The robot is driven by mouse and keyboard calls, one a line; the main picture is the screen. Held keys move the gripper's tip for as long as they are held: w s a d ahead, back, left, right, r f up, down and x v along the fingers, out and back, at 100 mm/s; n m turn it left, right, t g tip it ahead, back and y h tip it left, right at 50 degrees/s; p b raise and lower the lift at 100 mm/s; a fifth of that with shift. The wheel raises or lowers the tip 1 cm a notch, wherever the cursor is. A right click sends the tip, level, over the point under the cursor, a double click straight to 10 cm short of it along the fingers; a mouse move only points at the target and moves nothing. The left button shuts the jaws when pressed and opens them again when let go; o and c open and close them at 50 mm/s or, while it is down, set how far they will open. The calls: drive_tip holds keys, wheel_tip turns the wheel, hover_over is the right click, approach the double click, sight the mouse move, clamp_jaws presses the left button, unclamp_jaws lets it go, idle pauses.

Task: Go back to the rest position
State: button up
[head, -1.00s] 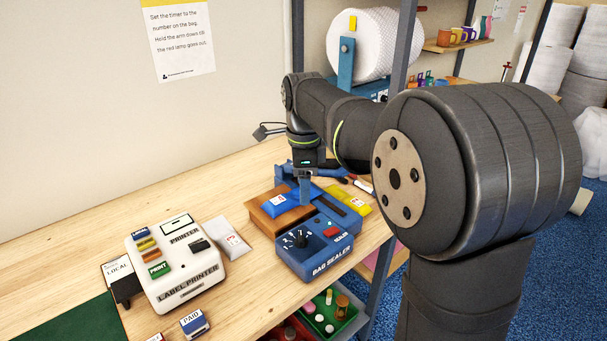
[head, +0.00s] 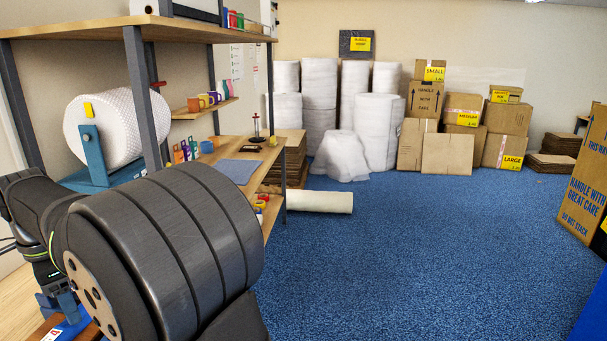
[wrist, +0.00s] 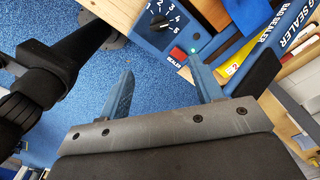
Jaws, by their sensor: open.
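My gripper (wrist: 163,73) is open and empty, its two blue fingers apart in the wrist view. In the head view my gripper (head: 66,304) is at the lower left edge, pointing down, partly cut off by my arm. The blue bag sealer (wrist: 205,12) lies beyond the fingertips in the wrist view, with its black dial (wrist: 159,22), red button (wrist: 177,53) and a small green light (wrist: 194,50).
A shelf rack (head: 140,85) with a bubble-wrap roll (head: 105,124) stands close behind my arm. White rolls (head: 320,95) and cartons (head: 423,100) stand along the back wall. The blue floor (head: 420,255) at the middle right is mostly clear.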

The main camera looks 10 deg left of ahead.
wheel_tip(320, 180, down, 17)
idle(0.5)
drive_tip(key=shift+r, duration=0.15)
drive_tip(key=shift+f, duration=0.25)
drive_tip(key=n, duration=0.4)
drive_tip(key=shift+a+r, duration=0.1)
drive_tip(key=n, duration=0.4)
drive_tip(key=shift+a+n, duration=0.1)
drive_tip(key=shift+n, duration=0.3)
drive_tip(key=n, duration=0.4)
drive_tip(key=shift+a+n, duration=0.1)
drive_tip(key=shift+n, duration=0.2)
drive_tip(key=shift+s+a+n, duration=0.1)
drive_tip(key=shift+n, duration=2.1)
